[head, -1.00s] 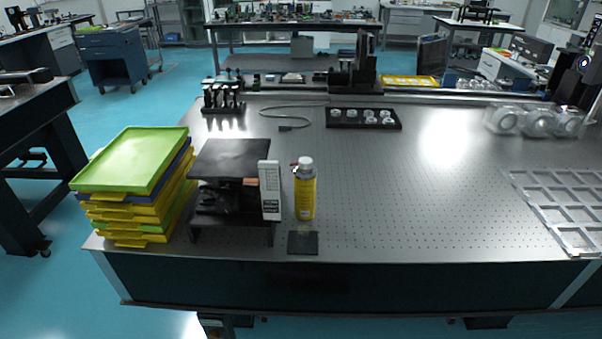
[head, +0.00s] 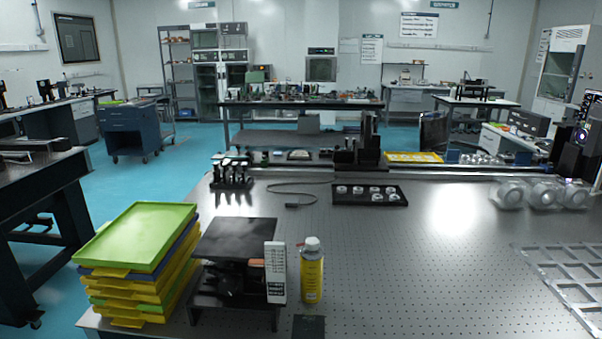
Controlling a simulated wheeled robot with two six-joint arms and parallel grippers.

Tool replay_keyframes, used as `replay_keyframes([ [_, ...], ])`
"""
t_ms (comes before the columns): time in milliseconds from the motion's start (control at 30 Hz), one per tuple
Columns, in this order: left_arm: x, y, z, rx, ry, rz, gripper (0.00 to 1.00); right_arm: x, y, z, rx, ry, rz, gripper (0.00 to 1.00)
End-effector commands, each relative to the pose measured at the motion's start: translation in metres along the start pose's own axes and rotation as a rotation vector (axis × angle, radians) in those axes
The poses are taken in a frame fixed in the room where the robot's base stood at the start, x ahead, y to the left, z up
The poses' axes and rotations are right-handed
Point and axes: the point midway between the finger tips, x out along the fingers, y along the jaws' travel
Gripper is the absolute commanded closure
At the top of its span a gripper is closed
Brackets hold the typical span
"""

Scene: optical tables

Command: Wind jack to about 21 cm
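The jack (head: 237,243) stands at the front left of the optical table, a black lab jack with a flat square top plate on a dark base. A white upright scale (head: 275,272) with dark markings stands at its right side; its figures are too small to read. A small orange-brown part (head: 256,263) shows between the plate and the scale. The jack's inner mechanism is dark and partly hidden. Neither of my grippers shows in the head view.
A stack of yellow, blue and green trays (head: 137,236) stands close left of the jack. A yellow spray can (head: 312,274) stands just right of the scale. A dark pad (head: 309,327) lies in front. The perforated table (head: 420,265) is clear to the right, up to a metal frame (head: 570,278).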

Motion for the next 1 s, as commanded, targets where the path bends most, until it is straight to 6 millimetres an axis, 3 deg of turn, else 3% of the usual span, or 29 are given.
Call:
replay_keyframes([
  [467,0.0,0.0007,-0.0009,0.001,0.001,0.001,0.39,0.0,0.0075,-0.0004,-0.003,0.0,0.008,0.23],
  [1000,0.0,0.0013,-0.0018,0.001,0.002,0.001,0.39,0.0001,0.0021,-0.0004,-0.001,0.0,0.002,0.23],
])
